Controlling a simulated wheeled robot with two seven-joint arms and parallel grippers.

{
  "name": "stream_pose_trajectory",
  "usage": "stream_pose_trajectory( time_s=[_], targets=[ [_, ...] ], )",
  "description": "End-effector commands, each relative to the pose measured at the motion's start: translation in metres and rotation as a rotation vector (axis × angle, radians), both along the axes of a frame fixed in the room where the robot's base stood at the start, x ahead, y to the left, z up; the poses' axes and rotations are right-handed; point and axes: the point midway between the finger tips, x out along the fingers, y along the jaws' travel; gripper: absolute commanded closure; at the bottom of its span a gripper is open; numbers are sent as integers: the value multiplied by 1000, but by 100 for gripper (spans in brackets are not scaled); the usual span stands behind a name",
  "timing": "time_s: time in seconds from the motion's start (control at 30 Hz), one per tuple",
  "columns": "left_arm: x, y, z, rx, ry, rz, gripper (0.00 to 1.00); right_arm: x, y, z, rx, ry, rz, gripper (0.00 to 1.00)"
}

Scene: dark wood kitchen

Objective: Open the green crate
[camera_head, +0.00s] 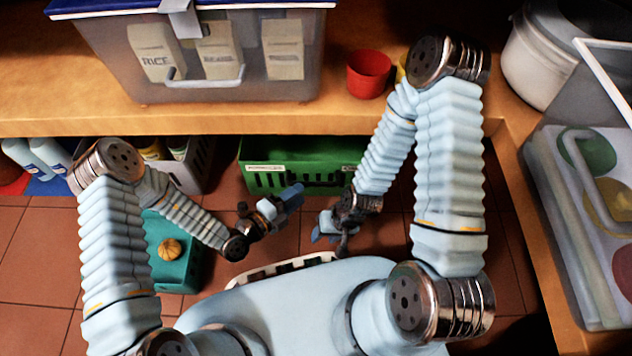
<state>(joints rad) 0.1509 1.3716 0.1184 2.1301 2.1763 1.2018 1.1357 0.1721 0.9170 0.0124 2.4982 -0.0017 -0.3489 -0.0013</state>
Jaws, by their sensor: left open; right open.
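The green crate (264,179) stands on the floor under the wooden counter, at the centre of the head view. Its upper back part is in the counter's shadow, and my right arm covers its right side. A pale label shows on its front. My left gripper (293,196) is open in front of the crate's lower front, and I see nothing in it. My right gripper (326,232) is open, lower and to the right, nearer my body, with nothing visible in it. I cannot tell whether either gripper touches the crate.
The wooden counter (230,119) overhangs the crate. On it stand a clear bin (205,85) with bags and a red cup (368,74). A teal box (172,262) with a small pumpkin sits on the floor at left.

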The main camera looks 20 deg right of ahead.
Motion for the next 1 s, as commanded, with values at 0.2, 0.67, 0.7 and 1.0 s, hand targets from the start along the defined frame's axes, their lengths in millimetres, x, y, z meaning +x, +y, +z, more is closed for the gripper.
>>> stream_pose_trajectory(
  time_s=[0.2, 0.67, 0.7, 1.0],
  targets=[
    [21, -42, -9, 0, -4, -4, 59, 1, 0, -12, 0, -2, -2, 57],
    [35, -66, -11, 1, 1, -1, 59, 1, 0, -16, -2, -4, -3, 57],
    [35, -65, -11, 1, 0, -1, 59, 1, 0, -16, -2, -4, -3, 57],
    [35, -65, -11, 2, 0, -1, 97, 1, 0, -16, -2, -4, -3, 57]
  ],
)
